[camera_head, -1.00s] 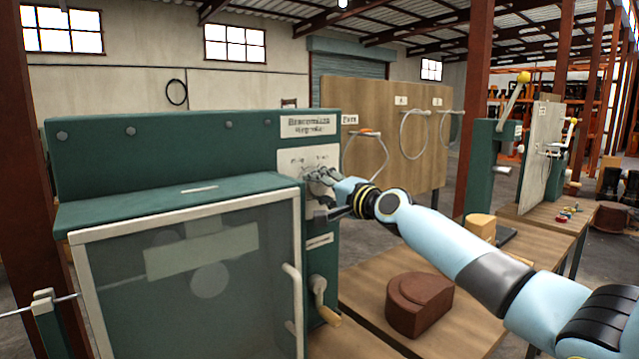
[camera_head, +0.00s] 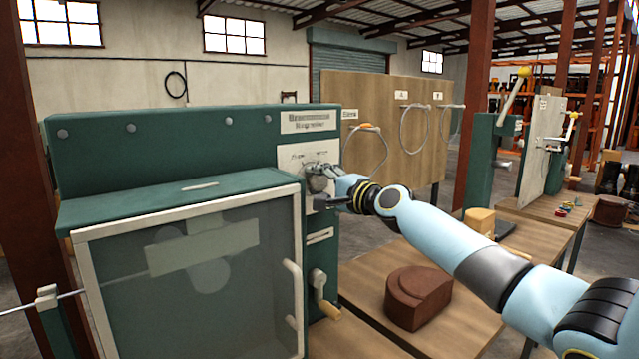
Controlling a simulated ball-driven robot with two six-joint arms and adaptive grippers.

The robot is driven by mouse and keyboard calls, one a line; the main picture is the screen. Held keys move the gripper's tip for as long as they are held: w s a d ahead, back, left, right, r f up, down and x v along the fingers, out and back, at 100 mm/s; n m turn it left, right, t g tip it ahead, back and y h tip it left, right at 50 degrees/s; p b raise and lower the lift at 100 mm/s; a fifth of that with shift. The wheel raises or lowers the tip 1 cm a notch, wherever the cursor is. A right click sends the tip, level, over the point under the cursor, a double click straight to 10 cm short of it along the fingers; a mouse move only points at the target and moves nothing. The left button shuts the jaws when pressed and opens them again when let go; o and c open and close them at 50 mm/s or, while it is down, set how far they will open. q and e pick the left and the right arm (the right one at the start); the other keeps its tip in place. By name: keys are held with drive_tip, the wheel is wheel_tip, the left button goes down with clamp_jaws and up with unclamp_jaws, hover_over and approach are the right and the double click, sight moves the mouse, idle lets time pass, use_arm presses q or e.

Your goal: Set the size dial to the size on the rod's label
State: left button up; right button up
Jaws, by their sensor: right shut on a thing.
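The green machine (camera_head: 160,145) has a pale dial plate (camera_head: 298,160) on its right front, under a name label. The size dial (camera_head: 315,183) sits on this plate, partly covered by my fingers. My right gripper (camera_head: 325,179) reaches it from the right and is shut on it. The dial's marks are too small to read. A thin metal rod (camera_head: 22,308) comes in from the left edge through a small stand and runs toward the machine's side. No readable label shows on the rod. My left gripper is not in view.
The machine has a framed clear door (camera_head: 180,290), shut, with a white handle. A crank (camera_head: 325,305) sticks out below the dial. A brown rounded block (camera_head: 418,298) stands on the wooden bench (camera_head: 360,340). A wooden board with hanging rings (camera_head: 385,120) stands behind.

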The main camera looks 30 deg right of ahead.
drive_tip(key=o, duration=1.2)
drive_tip(key=shift+s, duration=0.1)
drive_tip(key=s, duration=0.7)
drive_tip(key=shift+s+d, duration=0.15)
drive_tip(key=shift+d, duration=0.15)
drive_tip(key=shift+f, duration=0.1)
